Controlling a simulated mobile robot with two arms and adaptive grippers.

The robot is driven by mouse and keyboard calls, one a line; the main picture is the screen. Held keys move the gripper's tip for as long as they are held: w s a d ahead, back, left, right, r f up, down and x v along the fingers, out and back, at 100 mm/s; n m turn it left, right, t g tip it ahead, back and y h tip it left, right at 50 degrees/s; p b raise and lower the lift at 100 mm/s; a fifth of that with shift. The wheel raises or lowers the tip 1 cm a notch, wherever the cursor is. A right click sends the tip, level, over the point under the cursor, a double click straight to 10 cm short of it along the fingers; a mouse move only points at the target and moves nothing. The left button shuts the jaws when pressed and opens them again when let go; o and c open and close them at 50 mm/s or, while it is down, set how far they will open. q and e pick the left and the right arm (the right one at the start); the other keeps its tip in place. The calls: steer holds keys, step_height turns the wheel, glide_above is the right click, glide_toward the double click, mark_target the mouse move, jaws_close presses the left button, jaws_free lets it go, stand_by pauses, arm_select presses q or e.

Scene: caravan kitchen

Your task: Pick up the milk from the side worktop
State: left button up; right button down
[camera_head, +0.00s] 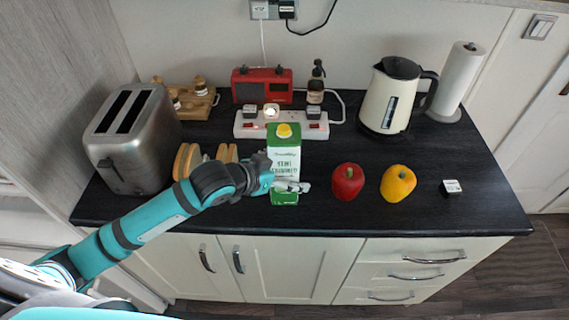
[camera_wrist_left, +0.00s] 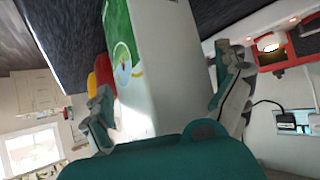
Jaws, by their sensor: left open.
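The milk (camera_head: 284,150) is a green and white carton with a yellow cap, standing upright on the dark worktop (camera_head: 440,215). My left gripper (camera_head: 290,186) is at the lower front of the carton in the head view. In the left wrist view, the carton (camera_wrist_left: 160,65) stands between the two open fingers of the left gripper (camera_wrist_left: 165,105), one on each side. I cannot tell whether either finger touches it. Part of the carton's lower front is hidden by the gripper in the head view. My right gripper is not in view.
Bread slices (camera_head: 188,160) lie left of the milk, beside a steel toaster (camera_head: 130,140). A red pepper (camera_head: 347,181) and a yellow pepper (camera_head: 398,183) are to its right. A white power strip (camera_head: 250,126) lies behind it. A kettle (camera_head: 390,95) stands back right.

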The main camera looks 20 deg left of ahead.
arm_select(q)
steer(key=c, duration=1.5)
steer(key=shift+r, duration=0.15)
steer(key=shift+c, duration=1)
steer(key=shift+r, duration=0.1)
